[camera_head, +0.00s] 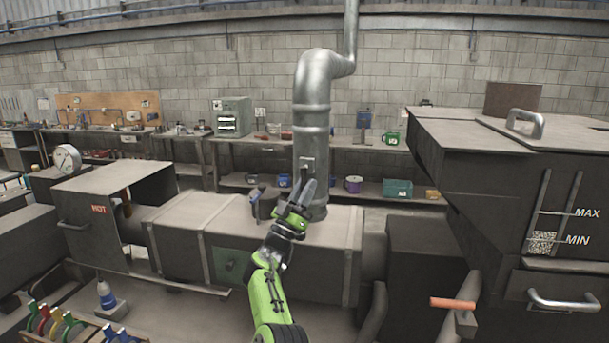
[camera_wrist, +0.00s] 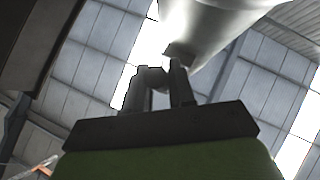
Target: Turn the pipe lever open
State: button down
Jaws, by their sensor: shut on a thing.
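The silver vertical pipe (camera_head: 312,115) rises from a long dark metal duct and bends towards the back near its top. A small grey lever (camera_head: 307,164) sits on the front of the pipe's lower part, largely hidden by my gripper (camera_head: 300,192). My gripper reaches up to it from the front on my green arm. In the wrist view the two dark fingers (camera_wrist: 160,88) stand close together, shut on the lever (camera_wrist: 178,52) just below the pipe (camera_wrist: 205,30). The exact contact is dark and hard to make out.
The duct (camera_head: 335,230) lies under the pipe. A large tank (camera_head: 480,160) with MAX and MIN marks stands at right. A workbench (camera_head: 260,140) runs along the back wall.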

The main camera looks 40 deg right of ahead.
jog(key=shift+w+a+r+m+g+p, duration=0.1)
jog(key=shift+r+m+g+p, duration=0.05)
jog(key=shift+m+g+p, duration=0.4)
jog(key=shift+w+r+m+g+p, duration=0.15)
jog(key=shift+m+g+p, duration=0.15)
jog(key=shift+m+g, duration=0.35)
jog(key=shift+s+m+g, duration=0.1)
jog(key=shift+m+g, duration=0.2)
jog(key=shift+g, duration=0.2)
jog(key=shift+a, duration=0.1)
jog(key=c, duration=1.1)
grip_release()
jog(key=shift+f, duration=0.1)
jog(key=shift+o, duration=0.2)
jog(key=shift+f, duration=0.1)
